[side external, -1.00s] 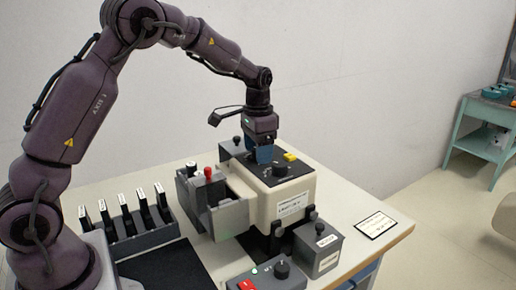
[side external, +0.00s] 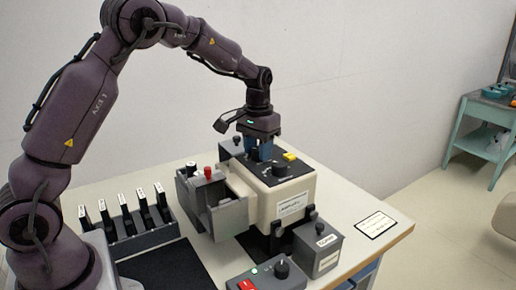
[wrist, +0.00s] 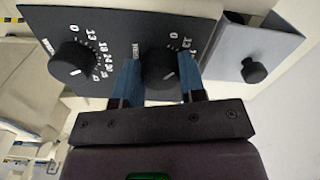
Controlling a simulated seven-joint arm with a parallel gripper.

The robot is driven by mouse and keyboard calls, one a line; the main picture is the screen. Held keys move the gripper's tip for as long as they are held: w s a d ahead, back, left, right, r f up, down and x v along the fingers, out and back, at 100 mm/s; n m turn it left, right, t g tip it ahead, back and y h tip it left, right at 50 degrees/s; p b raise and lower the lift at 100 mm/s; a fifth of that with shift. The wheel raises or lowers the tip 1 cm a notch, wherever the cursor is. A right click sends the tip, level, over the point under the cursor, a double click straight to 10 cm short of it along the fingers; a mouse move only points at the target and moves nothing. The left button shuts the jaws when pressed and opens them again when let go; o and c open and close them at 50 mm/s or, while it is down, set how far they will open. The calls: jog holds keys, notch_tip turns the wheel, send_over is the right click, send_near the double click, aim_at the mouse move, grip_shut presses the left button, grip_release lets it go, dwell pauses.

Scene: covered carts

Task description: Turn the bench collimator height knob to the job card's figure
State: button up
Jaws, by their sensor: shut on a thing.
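My gripper (side external: 259,150) points down over the cream bench unit (side external: 262,205). In the wrist view its blue fingers (wrist: 160,88) stand either side of a black round knob (wrist: 160,66) on the dark top panel, shut on it. The knob has a pale pointer line; part of its number scale is hidden by the fingers. A second black knob (wrist: 72,56) sits to the left with its own scale, and shows nearer the front of the panel (side external: 280,169). I cannot read which knob is for height. The job card (side external: 376,225) lies flat at the table's right; its text is too small to read.
A grey box with a black knob (wrist: 254,70) adjoins the panel. A grey open box with a red knob (side external: 208,172), a rack of black cards (side external: 137,232) and a switch box (side external: 268,279) stand around the unit.

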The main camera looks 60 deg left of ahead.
aim_at(254, 151)
jog(key=o, duration=0.9)
jog(key=shift+r, duration=0.1)
notch_tip(254, 151, up, 13)
jog(key=shift+f, duration=0.1)
jog(key=s+d+m+t, duration=0.1)
jog(key=s+d+t, duration=0.1)
jog(key=s, duration=0.6)
jog(key=s+d+m+t, duration=0.1)
jog(key=s+d, duration=0.4)
jog(key=s, duration=0.3)
jog(key=s+d+m+t, duration=0.1)
jog(key=s+d, duration=0.3)
jog(key=s, duration=0.5)
jog(key=shift+s+d+t, duration=0.1)
jog(key=shift+t, duration=0.7)
